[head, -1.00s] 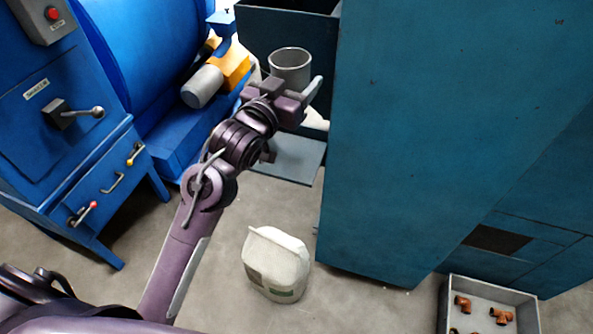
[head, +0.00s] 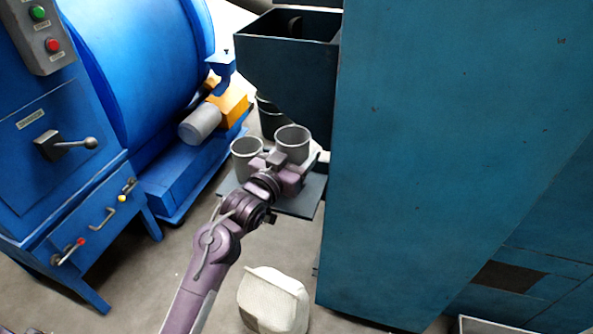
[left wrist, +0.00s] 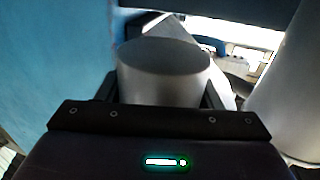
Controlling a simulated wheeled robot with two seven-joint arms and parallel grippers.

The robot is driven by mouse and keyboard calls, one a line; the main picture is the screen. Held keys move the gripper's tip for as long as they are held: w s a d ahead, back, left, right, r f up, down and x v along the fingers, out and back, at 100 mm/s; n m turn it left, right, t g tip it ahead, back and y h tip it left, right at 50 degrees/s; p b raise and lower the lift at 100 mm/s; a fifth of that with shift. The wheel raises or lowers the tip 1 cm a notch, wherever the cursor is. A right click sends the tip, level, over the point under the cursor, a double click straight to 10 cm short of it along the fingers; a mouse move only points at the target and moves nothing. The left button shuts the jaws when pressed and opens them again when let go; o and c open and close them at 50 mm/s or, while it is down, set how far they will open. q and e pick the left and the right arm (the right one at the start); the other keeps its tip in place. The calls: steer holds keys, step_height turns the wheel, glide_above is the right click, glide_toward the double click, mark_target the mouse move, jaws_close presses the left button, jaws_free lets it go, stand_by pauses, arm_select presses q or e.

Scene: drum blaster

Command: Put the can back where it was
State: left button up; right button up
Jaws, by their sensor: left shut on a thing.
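A grey open-topped can (head: 292,142) is held in my left gripper (head: 290,168), just above or at the dark low shelf (head: 303,205) beside the teal cabinet. In the left wrist view the can (left wrist: 163,75) stands upright between the two dark fingers of my left gripper (left wrist: 163,98). A second grey can (head: 246,158) stands on the same shelf, just left of the held can; it also shows large at the right of the left wrist view (left wrist: 295,95). I cannot tell whether the held can's base touches the shelf. My right gripper is not in view.
A dark hopper (head: 290,70) overhangs the shelf from behind. The teal cabinet (head: 430,150) walls off the right. The blue drum machine (head: 140,80), with a yellow motor (head: 232,103), stands left. A black bucket (head: 268,117) is behind the cans. A white container (head: 273,300) sits on the floor in front.

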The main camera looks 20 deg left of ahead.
arm_select(q)
steer(key=shift+f, duration=2.5)
steer(key=shift+f, duration=0.2)
steer(key=o, duration=1.1)
steer(key=shift+r, duration=0.25)
steer(key=shift+s+a+f, duration=0.1)
steer(key=shift+s+f, duration=0.05)
steer(key=shift+s, duration=0.15)
steer(key=b+v, duration=0.1)
steer(key=v, duration=1)
steer(key=shift+s, duration=0.2)
